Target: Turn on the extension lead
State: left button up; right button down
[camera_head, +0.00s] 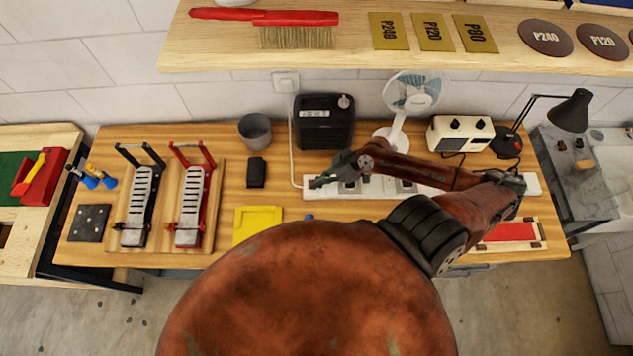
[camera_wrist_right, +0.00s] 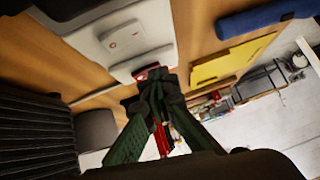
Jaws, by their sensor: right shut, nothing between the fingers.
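The white extension lead (camera_head: 312,195) lies along the back of the bench, with its cable rising to a wall socket (camera_head: 285,82). My right gripper (camera_head: 320,182) is over its left end, and my right arm hides much of the strip. In the right wrist view, my right gripper (camera_wrist_right: 153,76) is shut and empty. Its fingertips are at a red switch (camera_wrist_right: 146,72) on the white lead end; I cannot tell whether they touch or press it. I cannot see whether the switch is lit. My left gripper is out of view.
A black box-shaped device (camera_head: 324,125), a white fan (camera_head: 397,130), a white two-knob unit (camera_head: 460,133) and a black lamp (camera_head: 570,110) stand behind the lead. A black block (camera_head: 257,172), a yellow tray (camera_head: 257,222) and two pedals (camera_head: 190,205) are to the left. A shelf (camera_head: 300,58) overhangs.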

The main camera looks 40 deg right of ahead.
jog(key=shift+w+d+r, duration=0.15)
jog(key=shift+w+d, duration=0.4)
jog(key=shift+r, duration=0.2)
jog(key=shift+r+p, duration=0.25)
jog(key=shift+p, duration=0.05)
jog(key=r+p, duration=0.3)
jog(key=shift+s+a+r, duration=0.15)
jog(key=shift+a+r, duration=0.05)
jog(key=shift+r, duration=0.1)
jog(key=s+b+v, duration=0.1)
jog(key=v, duration=0.8)
jog(key=shift+s+a, duration=0.25)
jog(key=shift+s, duration=0.15)
